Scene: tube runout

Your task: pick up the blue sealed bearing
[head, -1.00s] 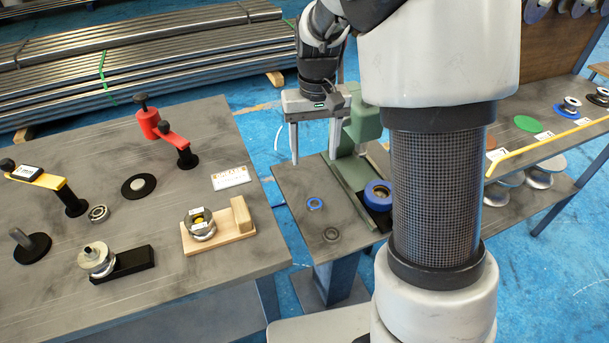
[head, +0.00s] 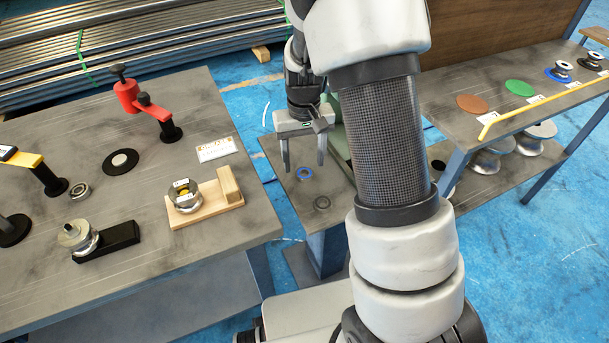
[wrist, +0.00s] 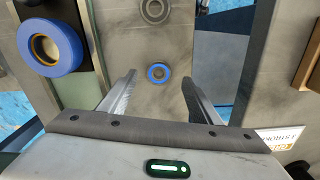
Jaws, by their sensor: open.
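The blue sealed bearing (head: 305,173) is a small blue ring lying flat on the small grey table. In the wrist view the bearing (wrist: 158,72) shows between the fingertips, whole and uncovered. My gripper (head: 304,168) is open and empty, pointing down over the bearing, with one finger to either side in the picture. The fingers also show in the wrist view (wrist: 160,78). The exact height of the fingertips above the table is hard to tell.
A dark grey ring (head: 322,203) lies near the bearing. A larger blue ring (wrist: 55,48) sits in a tray in the wrist view; my arm hides it in the head view. The left workbench (head: 150,235) carries a wooden block fixture (head: 208,205) and red crank (head: 127,92).

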